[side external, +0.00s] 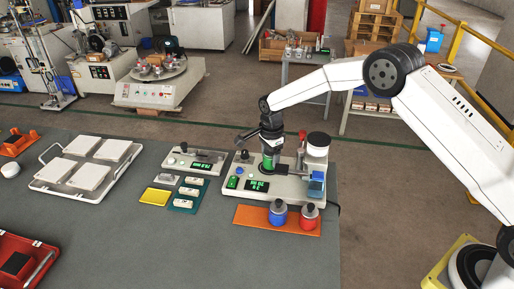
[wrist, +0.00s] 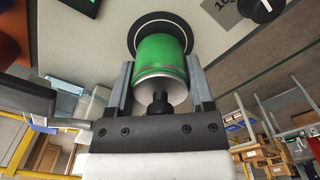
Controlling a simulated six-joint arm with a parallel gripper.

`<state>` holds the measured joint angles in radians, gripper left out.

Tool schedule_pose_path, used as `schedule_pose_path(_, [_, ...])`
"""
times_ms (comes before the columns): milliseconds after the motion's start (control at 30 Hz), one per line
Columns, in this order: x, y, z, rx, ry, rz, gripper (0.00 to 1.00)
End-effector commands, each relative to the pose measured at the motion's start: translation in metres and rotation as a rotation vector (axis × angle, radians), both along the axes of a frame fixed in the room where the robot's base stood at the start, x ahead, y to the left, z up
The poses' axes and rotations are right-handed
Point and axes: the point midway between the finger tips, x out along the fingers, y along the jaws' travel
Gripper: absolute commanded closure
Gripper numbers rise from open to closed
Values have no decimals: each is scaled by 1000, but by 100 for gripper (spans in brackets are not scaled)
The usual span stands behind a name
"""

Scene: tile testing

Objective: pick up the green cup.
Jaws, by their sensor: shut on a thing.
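The green cup (wrist: 160,55) is between the two fingers of my gripper (wrist: 160,88) in the wrist view. The fingers are shut on its sides. Past the cup is a round black disc (wrist: 136,33) on the pale machine surface; I cannot tell whether the cup touches it. In the side view the green cup (side external: 268,162) shows under my gripper (side external: 268,150), upright over the white testing machine (side external: 290,187). Part of the cup is hidden by my gripper and the machine's parts.
A blue-bodied bottle (side external: 278,214) and a red-bodied bottle (side external: 308,218) stand on an orange mat (side external: 250,216) in front of the machine. A smaller device (side external: 195,160) is to its left. A tray of white tiles (side external: 52,187) lies farther left. Bare grey table (side external: 150,240) is at the front.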

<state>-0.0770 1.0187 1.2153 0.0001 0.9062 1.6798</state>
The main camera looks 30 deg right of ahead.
Motion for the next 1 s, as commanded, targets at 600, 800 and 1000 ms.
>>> schedule_pose_path(600, [-35, -2, 66, 0, -1, 0, 100])
schedule_pose_path(800, [-59, -4, 88, 0, -1, 0, 100])
schedule_pose_path(1000, [-88, -6, 100, 0, -1, 0, 100])
